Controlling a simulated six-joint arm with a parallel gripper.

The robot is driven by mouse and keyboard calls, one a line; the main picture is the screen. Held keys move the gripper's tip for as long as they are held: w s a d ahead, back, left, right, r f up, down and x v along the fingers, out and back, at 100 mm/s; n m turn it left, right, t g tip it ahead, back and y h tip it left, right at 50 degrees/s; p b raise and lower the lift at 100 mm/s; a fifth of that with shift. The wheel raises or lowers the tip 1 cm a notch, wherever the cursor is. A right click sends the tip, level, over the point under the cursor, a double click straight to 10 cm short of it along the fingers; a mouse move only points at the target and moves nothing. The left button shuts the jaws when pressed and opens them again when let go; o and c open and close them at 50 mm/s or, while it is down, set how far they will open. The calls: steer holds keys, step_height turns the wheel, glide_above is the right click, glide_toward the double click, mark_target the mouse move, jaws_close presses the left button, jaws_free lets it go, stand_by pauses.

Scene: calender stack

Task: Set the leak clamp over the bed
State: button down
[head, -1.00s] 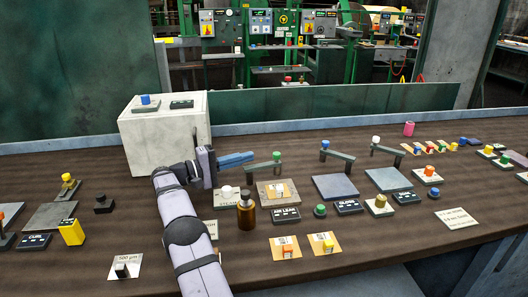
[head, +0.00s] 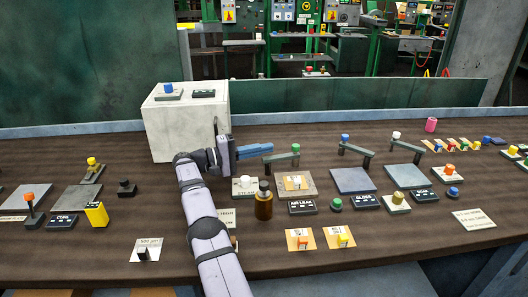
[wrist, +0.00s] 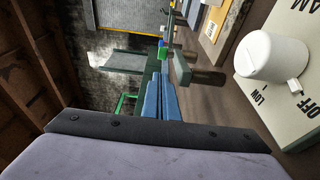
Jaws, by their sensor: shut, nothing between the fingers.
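The air leak clamp (head: 281,157) is a grey-green bar with a green knob on its right end and a short leg at its left end. It stands behind the bed (head: 310,178), a flat grey plate with a tan card and sample on it. The black AIR LEAK label (head: 302,207) lies in front of the bed. My gripper (head: 272,148) has blue fingers, closed together and empty, just left of the clamp and above the table. In the wrist view the fingers (wrist: 157,95) point toward the green knob (wrist: 163,50); contact cannot be told.
A white-knobbed STEAM dial (head: 245,183) stands left of the bed; its knob (wrist: 270,57) is close in the wrist view. A brown bottle (head: 264,203) stands in front. Two similar clamps stand right. A pale box (head: 185,130) is behind my arm.

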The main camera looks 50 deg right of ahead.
steer(key=shift+p+x, duration=0.9)
steer(key=shift+x, duration=3.05)
steer(key=shift+s+f+b, duration=0.1)
steer(key=shift+s+b, duration=0.1)
steer(key=shift+b, duration=0.6)
steer(key=shift+s+a+b, duration=0.2)
steer(key=shift+s+b, duration=0.1)
steer(key=shift+b, duration=0.05)
